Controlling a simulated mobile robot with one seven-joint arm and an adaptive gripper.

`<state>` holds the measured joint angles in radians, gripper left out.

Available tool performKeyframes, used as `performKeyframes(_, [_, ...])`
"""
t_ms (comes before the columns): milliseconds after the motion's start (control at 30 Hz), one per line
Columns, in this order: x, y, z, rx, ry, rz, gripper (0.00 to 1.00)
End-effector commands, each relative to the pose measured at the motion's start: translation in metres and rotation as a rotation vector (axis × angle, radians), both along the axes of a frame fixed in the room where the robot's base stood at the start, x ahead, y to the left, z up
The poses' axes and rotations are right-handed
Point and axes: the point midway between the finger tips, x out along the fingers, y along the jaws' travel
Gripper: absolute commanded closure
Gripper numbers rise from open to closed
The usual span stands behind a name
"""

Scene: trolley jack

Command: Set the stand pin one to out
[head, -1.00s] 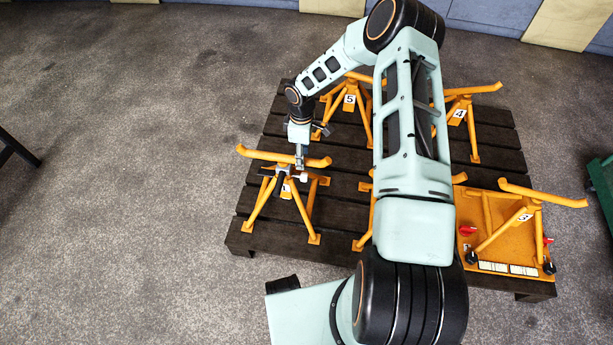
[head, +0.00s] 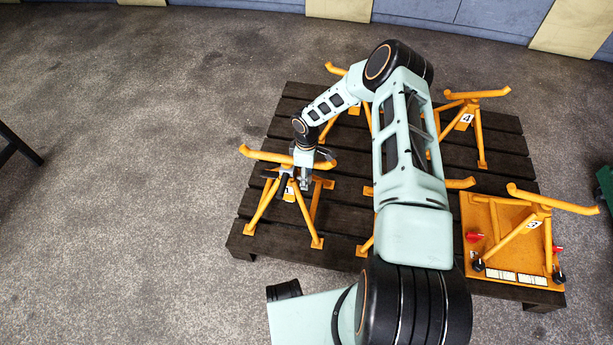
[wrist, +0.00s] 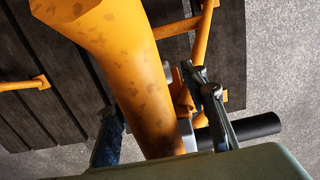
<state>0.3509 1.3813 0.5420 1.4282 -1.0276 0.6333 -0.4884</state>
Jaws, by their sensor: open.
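The leftmost orange stand (head: 262,207) stands on the dark pallet with a curved top beam; its number plate is partly hidden by my gripper, so I cannot read it fully. My gripper (head: 305,181) is open at the stand's head, close to the beam. In the wrist view the open gripper (wrist: 157,95) has one finger on each side of the large orange beam. I cannot tell whether it touches anything.
Other orange stands share the slatted pallet (head: 345,190); the stand marked 4 (head: 470,112) is at the back right. The stand marked 3 (head: 530,222) is at the front right on an orange plate. My arm hides the pallet's middle.

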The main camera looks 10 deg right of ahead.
Motion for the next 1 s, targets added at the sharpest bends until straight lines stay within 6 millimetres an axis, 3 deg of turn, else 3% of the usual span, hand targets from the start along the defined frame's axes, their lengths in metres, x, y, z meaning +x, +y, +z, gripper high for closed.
performKeyframes(67, [0.0,0.0,0.0,0.0,0.0,0.0,0.61])
performKeyframes(433, [0.0,0.0,0.0,0.0,0.0,0.0,1.0])
performKeyframes(700, [-0.001,-0.002,0.001,-0.001,0.0,0.0,1.0])
performKeyframes(1000, [-0.013,-0.033,0.001,-0.001,-0.001,0.0,1.0])
